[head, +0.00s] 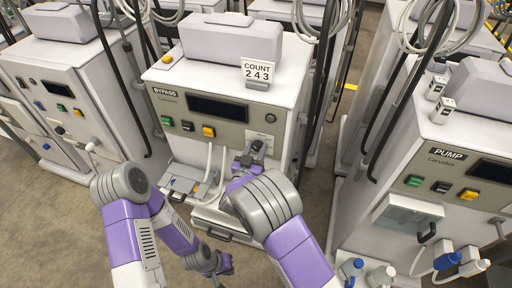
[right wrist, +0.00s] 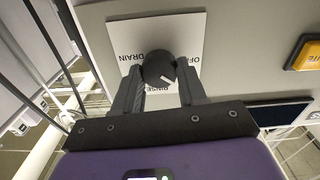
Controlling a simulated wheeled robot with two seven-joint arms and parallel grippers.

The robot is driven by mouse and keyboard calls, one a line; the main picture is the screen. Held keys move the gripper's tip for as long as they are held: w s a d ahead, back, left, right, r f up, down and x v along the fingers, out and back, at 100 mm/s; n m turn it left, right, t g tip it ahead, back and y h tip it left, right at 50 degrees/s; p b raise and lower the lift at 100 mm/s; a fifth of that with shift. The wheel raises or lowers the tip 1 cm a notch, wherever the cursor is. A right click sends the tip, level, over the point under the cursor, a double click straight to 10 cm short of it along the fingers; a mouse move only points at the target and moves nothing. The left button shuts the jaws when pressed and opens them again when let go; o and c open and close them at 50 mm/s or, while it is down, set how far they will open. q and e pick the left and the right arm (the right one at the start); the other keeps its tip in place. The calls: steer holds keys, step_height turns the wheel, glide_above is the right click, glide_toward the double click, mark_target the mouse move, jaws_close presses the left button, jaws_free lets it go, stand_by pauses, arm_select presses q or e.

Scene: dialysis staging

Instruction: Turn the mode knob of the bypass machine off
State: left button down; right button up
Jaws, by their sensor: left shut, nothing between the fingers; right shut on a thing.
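The bypass machine (head: 225,112) stands in the middle of the head view, with a BYPASS label on its front. Its dark round mode knob (right wrist: 158,68) shows in the right wrist view on a white plate (right wrist: 185,30) lettered OFF, DRAIN and, partly covered, RINSE. The knob's white pointer mark lies on its lower right in that picture, away from the OFF lettering. My right gripper (right wrist: 160,85) is shut on the knob, one finger on each side. In the head view this gripper (head: 254,150) hides the knob. My left gripper (head: 222,265) is low, apart from the machine, and shut.
A pump machine (head: 450,135) stands to the right and another machine (head: 65,75) to the left. The bypass machine has green, black and yellow buttons (head: 208,131) and a shelf (head: 190,180) below. A COUNT 243 card (head: 257,71) stands on top. Hoses hang around.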

steer(key=n+p, duration=0.2)
steer(key=n, duration=0.2)
steer(key=shift+a+n, duration=0.1)
steer(key=shift+n, duration=0.2)
steer(key=shift+f+n+p, duration=0.1)
steer(key=shift+n+p, duration=0.65)
steer(key=shift+n, duration=0.85)
steer(key=o, duration=1.1)
steer(key=shift+c, duration=0.2)
steer(key=shift+s, duration=0.1)
steer(key=v, duration=0.7)
steer(key=shift+s, duration=0.15)
